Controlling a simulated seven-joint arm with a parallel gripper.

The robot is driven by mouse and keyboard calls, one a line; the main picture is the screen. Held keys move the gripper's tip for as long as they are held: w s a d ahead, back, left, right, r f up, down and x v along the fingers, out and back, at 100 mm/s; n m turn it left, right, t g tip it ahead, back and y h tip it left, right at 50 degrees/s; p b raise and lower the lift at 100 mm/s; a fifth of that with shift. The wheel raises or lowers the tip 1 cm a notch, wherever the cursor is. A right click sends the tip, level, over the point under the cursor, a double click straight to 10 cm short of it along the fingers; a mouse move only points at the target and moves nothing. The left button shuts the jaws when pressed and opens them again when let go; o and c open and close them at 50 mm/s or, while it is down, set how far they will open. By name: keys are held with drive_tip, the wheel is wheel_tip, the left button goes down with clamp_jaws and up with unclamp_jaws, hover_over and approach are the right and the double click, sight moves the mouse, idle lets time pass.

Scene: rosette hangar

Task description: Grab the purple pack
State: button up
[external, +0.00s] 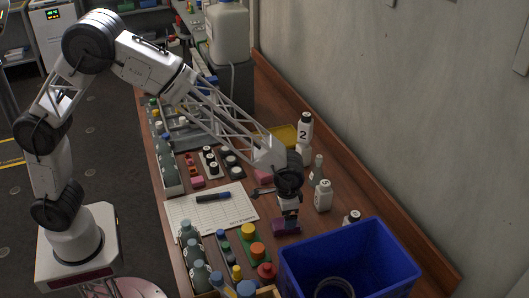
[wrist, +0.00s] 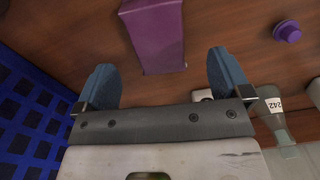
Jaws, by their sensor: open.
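The purple pack (wrist: 153,33) is a box-shaped block lying on the wooden bench. In the wrist view it is at the top, ahead of and between my open fingers, with its near end close to the line between the fingertips. In the external view the purple pack (external: 286,227) lies just below my gripper (external: 289,208), left of the blue bin. In the wrist view my gripper (wrist: 161,80) has its two blue-grey fingers wide apart, with nothing held between them. The exact height gap between fingers and pack cannot be told.
A blue bin (external: 350,245) stands close on the right, with a dark ring inside. White numbered bottles (external: 323,196) stand behind. Several colored-cap jars (external: 257,250) sit to the left, near a paper sheet (external: 212,212) with a marker. A small purple knob (wrist: 287,31) shows in the wrist view.

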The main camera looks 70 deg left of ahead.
drive_tip(key=shift+d+f, duration=0.1)
drive_tip(key=shift+f, duration=2.5)
drive_tip(key=c, duration=1)
drive_tip(key=shift+r, duration=0.1)
drive_tip(key=shift+r, duration=4.9)
